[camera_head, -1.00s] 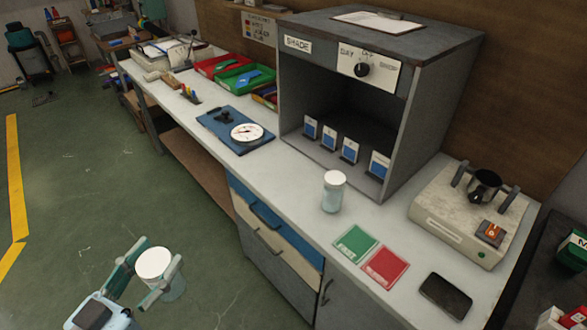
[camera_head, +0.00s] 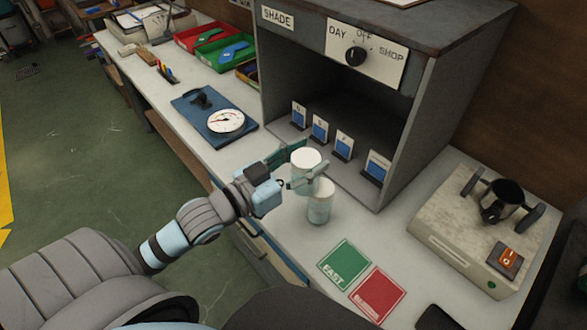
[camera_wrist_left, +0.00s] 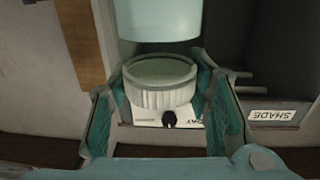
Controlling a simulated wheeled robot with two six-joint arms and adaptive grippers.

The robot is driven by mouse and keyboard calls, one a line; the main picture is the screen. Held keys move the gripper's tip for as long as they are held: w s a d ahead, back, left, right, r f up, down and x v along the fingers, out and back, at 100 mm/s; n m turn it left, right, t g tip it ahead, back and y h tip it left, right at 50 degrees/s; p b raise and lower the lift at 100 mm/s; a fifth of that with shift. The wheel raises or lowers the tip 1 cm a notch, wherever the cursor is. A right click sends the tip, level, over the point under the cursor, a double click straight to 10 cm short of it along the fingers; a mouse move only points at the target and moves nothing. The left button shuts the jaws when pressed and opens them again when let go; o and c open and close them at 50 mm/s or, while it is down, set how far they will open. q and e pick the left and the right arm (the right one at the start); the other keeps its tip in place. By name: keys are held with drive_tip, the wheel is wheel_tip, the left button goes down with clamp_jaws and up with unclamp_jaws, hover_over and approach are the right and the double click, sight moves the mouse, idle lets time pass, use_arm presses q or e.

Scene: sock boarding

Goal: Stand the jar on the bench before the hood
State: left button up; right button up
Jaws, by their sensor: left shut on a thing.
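Two similar pale jars with white lids are in the head view. My left gripper (camera_head: 312,158) is shut on one jar (camera_head: 304,160), its two fingers on either side near the lid. That jar is upright over the bench (camera_head: 272,210), in front of the hood (camera_head: 425,110); whether its base touches the bench is hidden. In the left wrist view, its ribbed white lid (camera_wrist_left: 163,98) sits between the fingers. The other jar (camera_head: 320,204) stands on the bench just in front of the held jar, very close to it. My right gripper is not in view.
Several small blue-and-white cards (camera_head: 344,146) stand inside the hood. A blue board with a dial (camera_head: 226,121) lies left. Green (camera_head: 344,262) and red (camera_head: 377,294) cards lie at the front, and a hotplate-like device (camera_head: 465,247) stands right.

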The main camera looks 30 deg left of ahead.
use_arm(q)
drive_tip(key=w+a+r+n+y+b, duration=0.1)
drive_tip(key=w+a+r+n+y, duration=0.15)
drive_tip(key=a+y, duration=0.35)
drive_tip(key=w+a+r+n+g+y+b, duration=0.1)
drive_tip(key=w+a+r+n+y, duration=0.1)
drive_tip(key=w+a+n+y, duration=0.35)
drive_tip(key=w+a+r+n+y+b, duration=0.2)
drive_tip(key=a+y, duration=0.1)
drive_tip(key=a, duration=0.6)
drive_tip(key=shift+g+y, duration=0.4)
drive_tip(key=shift+y, duration=0.05)
drive_tip(key=f+b, duration=0.2)
drive_tip(key=f, duration=0.4)
drive_tip(key=f+b, duration=0.2)
drive_tip(key=f, duration=0.5)
drive_tip(key=s+f+b, duration=0.1)
drive_tip(key=f+b, duration=0.2)
drive_tip(key=f, duration=0.3)
drive_tip(key=shift+f, duration=0.2)
drive_tip(key=shift+w, duration=0.1)
drive_tip(key=o, duration=1.3)
drive_tip(key=shift+r, duration=0.1)
